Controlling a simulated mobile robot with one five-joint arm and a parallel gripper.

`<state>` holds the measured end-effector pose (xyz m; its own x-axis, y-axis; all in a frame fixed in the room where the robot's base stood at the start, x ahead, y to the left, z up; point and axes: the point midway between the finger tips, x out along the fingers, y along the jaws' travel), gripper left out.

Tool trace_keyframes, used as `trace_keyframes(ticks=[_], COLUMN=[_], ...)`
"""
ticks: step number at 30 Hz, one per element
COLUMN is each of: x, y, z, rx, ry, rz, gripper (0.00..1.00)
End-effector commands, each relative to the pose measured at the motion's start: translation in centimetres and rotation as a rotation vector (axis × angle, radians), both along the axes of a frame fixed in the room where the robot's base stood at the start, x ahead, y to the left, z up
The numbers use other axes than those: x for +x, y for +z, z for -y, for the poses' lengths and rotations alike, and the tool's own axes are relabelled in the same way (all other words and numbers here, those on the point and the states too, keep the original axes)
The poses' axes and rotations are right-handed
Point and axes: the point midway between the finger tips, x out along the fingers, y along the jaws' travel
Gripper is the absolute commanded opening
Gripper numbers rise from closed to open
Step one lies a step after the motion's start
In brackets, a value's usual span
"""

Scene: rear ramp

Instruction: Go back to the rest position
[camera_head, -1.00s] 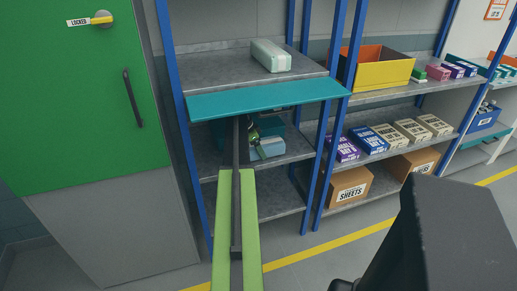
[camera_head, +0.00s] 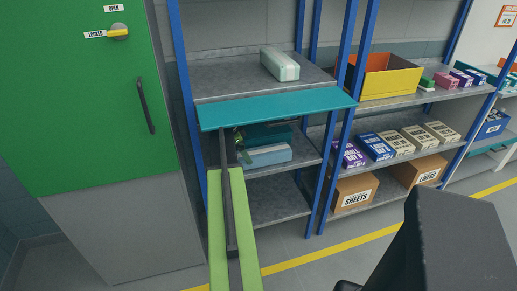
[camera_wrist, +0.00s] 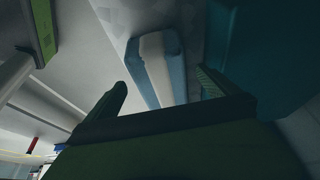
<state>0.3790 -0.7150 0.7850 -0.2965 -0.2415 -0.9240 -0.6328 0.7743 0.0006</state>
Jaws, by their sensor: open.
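My gripper (camera_head: 243,148) is at the end of my outstretched arm, in the middle bay of the left shelf rack, below the raised teal panel (camera_head: 275,110). In the wrist view my gripper (camera_wrist: 162,88) has its two fingers apart with nothing held between them. A light blue box (camera_head: 267,155) lies on that shelf just to the right of my gripper. In the wrist view a blue and white box (camera_wrist: 155,65) shows beyond the fingers, apart from them as far as I can see. The rest position itself is not marked in view.
A dark teal bin (camera_head: 283,134) stands behind the light blue box. A pale green box (camera_head: 279,64) sits on the shelf above. Rack posts (camera_head: 327,150) flank the bay. A green door (camera_head: 75,110) is at left. A yellow box (camera_head: 386,77) and cartons fill the right rack.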

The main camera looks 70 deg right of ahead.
Motion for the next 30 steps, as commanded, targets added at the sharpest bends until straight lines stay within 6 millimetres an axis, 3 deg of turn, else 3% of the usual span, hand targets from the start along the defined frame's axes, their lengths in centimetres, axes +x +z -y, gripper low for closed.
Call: trace_keyframes(ticks=[6, 22, 26, 30], x=[2.1, 2.2, -0.1, -5.8], y=[0.0, 0.0, 0.0, 0.5], z=[-1.7, -1.8, -0.1, 3.8], rx=[0.000, -0.002, -0.040, -0.147], ry=[0.001, -0.001, -0.026, -0.079], rz=[0.000, 0.000, -0.024, -0.090], gripper=[1.00, 1.00, 1.00, 1.00])
